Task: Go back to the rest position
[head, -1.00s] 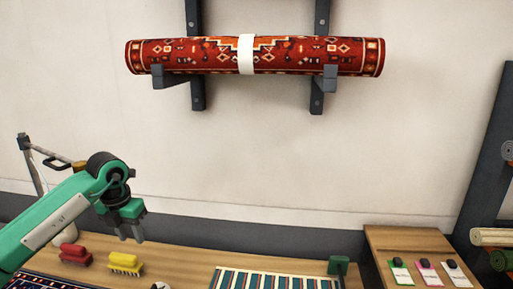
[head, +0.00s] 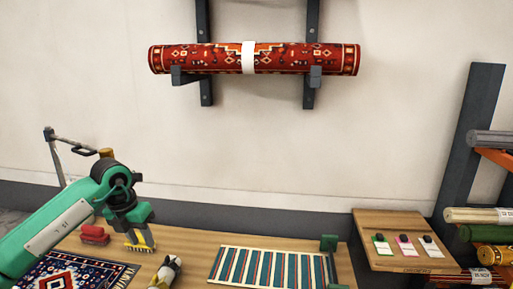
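My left gripper (head: 141,234) hangs at the end of my green arm, at the lower left of the head view. Its fingers point down and look apart, with nothing seen held between them. It overlaps a yellow brush (head: 139,246) on the table in the picture; I cannot tell how far apart they are in depth. My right gripper is not in view. A rolled red patterned rug (head: 300,58) with a white band rests on two dark wall brackets (head: 203,92), clear of my gripper.
The wooden table (head: 205,250) holds a red brush (head: 94,235), a dark patterned rug (head: 75,275), a striped rug (head: 270,266), a white bottle-like item (head: 168,270) and a green block (head: 328,243). A side table (head: 385,222) holds tags. A rack (head: 470,150) of rolls stands right.

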